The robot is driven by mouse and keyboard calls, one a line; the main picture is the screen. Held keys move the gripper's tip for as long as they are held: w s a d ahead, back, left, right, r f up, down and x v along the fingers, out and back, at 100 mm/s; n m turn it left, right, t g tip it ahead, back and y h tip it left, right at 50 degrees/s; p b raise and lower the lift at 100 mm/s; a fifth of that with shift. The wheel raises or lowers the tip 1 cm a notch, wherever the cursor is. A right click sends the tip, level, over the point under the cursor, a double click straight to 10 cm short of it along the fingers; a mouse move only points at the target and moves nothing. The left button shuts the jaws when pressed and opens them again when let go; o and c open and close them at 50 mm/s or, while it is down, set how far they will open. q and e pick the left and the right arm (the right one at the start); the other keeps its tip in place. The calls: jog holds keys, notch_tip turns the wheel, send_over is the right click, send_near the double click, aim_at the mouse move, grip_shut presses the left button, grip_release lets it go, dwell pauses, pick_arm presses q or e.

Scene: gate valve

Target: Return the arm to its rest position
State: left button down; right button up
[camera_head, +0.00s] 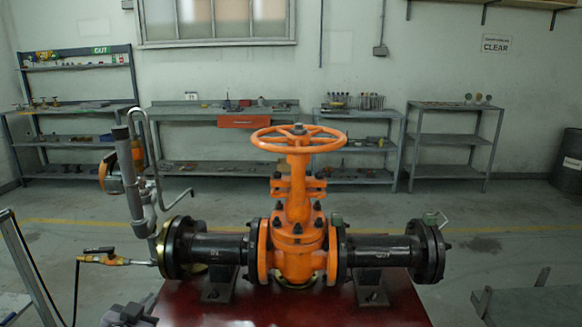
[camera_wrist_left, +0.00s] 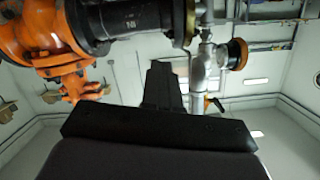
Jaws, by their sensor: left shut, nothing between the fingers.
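My left gripper (camera_head: 128,312) shows as a dark shape at the bottom left of the head view, just left of the red table (camera_head: 250,306). In the left wrist view its black fingers (camera_wrist_left: 163,80) are closed together with nothing between them. The orange gate valve (camera_head: 297,240) stands upright on the table, with its handwheel (camera_head: 298,138) on top. The valve body (camera_wrist_left: 40,35) also shows at the upper left of the wrist view. The gripper is apart from the handwheel, low and to its left. My right gripper is in neither view.
Black flanged pipes (camera_head: 215,249) extend from both sides of the valve. A grey vertical pipe (camera_head: 133,180) with an orange-rimmed gauge and a yellow-handled fitting (camera_head: 103,259) stand near my left gripper. Shelves (camera_head: 450,140) line the back wall. The floor between is open.

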pick_arm(q)
jog(key=s+d+f+g, duration=0.1)
jog(key=s+d+f, duration=0.2)
jog(key=s, duration=0.7)
jog(key=s+d+f+g+h, duration=0.1)
jog(key=s+d+f+g, duration=0.1)
jog(key=s+d+f, duration=0.2)
jog(key=s+d+f+n+g+h, duration=0.1)
jog(key=s+d+f+g, duration=0.1)
jog(key=s+f, duration=0.6)
jog(key=s+d, duration=0.1)
jog(key=s, duration=0.6)
jog(key=shift+s+d+f, duration=0.3)
jog(key=shift+d+f, duration=0.05)
jog(key=shift+d, duration=0.05)
